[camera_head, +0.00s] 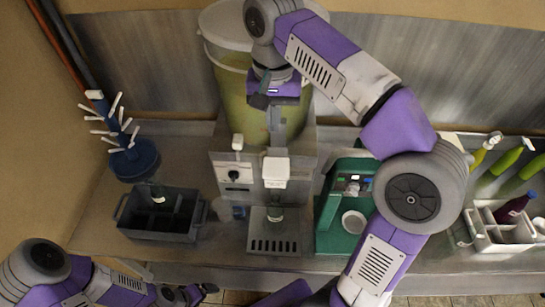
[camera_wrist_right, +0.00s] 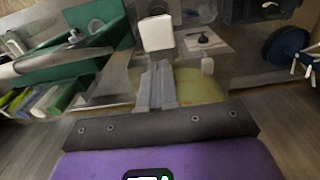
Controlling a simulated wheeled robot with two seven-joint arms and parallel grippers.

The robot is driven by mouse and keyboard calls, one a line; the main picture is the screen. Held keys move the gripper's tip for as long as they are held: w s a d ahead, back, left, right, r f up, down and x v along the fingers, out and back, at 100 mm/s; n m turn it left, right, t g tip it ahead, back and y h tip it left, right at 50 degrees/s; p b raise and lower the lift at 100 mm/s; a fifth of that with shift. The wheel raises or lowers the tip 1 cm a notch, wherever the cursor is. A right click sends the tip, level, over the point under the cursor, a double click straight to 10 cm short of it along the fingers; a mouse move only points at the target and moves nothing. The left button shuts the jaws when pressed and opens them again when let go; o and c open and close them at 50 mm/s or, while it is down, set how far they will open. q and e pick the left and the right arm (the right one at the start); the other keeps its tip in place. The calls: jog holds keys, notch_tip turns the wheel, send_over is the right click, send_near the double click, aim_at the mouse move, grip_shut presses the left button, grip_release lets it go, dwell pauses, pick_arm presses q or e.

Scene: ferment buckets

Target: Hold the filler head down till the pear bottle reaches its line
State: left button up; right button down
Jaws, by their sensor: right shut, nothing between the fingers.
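The white filler head (camera_head: 276,168) is on the front of the filling machine (camera_head: 233,172). It also shows in the right wrist view (camera_wrist_right: 157,33), just beyond my fingertips. My right gripper (camera_head: 274,125) is above and behind the filler head, pointing down, shut and empty. In the wrist view its fingers (camera_wrist_right: 157,72) are together; I cannot tell whether they touch the head. My left gripper (camera_head: 192,293) is low at the front edge; its jaws are unclear.
A dark divided crate (camera_head: 183,236) with a bottle (camera_head: 156,193) stands left, before a blue drying rack (camera_head: 133,160). A green capping station (camera_head: 328,212) stands right of the machine. A pale crate (camera_head: 484,216) holds a dark bottle (camera_head: 513,207) at far right. The big vat (camera_head: 232,85) stands behind.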

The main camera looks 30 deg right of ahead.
aim_at(274, 168)
notch_tip(274, 168, down, 14)
jog(key=shift+r+b, duration=0.2)
jog(key=shift+b, duration=0.9)
